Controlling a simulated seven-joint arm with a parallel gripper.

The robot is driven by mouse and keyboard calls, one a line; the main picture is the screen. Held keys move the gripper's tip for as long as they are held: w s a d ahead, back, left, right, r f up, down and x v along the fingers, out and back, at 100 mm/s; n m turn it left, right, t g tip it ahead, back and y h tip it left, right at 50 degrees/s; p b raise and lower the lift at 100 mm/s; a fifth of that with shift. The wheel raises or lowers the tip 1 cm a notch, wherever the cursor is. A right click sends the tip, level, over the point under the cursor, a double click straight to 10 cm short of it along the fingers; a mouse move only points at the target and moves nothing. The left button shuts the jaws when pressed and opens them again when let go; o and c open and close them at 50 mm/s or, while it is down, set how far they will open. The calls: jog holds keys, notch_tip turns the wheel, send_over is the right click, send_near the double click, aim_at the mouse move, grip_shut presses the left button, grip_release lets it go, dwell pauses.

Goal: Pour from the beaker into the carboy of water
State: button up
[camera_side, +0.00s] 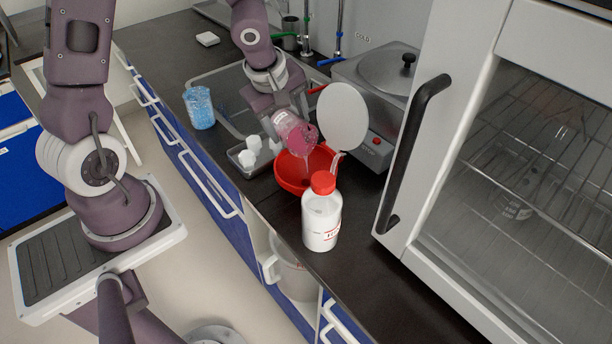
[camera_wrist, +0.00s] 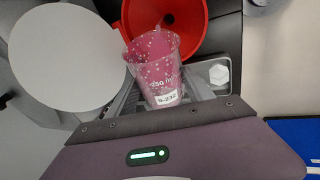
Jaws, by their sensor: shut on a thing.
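A clear beaker (camera_side: 296,130) with pink contents is held tilted, its mouth down and toward the red funnel (camera_side: 290,180). A faint pink streak hangs from its mouth over the funnel. My gripper (camera_side: 284,118) is shut on the beaker. In the wrist view the beaker (camera_wrist: 160,82) has a white label, and its mouth overlaps the funnel (camera_wrist: 186,20), which has a dark hole. I cannot tell whether this is the carboy; what lies under the funnel is hidden.
A white round lid (camera_side: 342,117) stands raised behind the funnel. A red-capped white bottle (camera_side: 322,218) stands in front of it. A blue-filled beaker (camera_side: 199,108), a tray with white pieces (camera_side: 249,157) and a metal bath (camera_side: 384,75) are nearby. The front right counter is clear.

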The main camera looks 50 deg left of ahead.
jog(key=shift+d+y+p, duration=0.3)
jog(key=shift+y+p, duration=0.1)
jog(key=shift+p, duration=0.15)
dwell(0.7)
jog(key=shift+s+d+r+t+y+p, duration=0.1)
jog(key=shift+d+r+t+y+p, duration=0.2)
jog(key=shift+y+p, duration=0.35)
dwell(0.9)
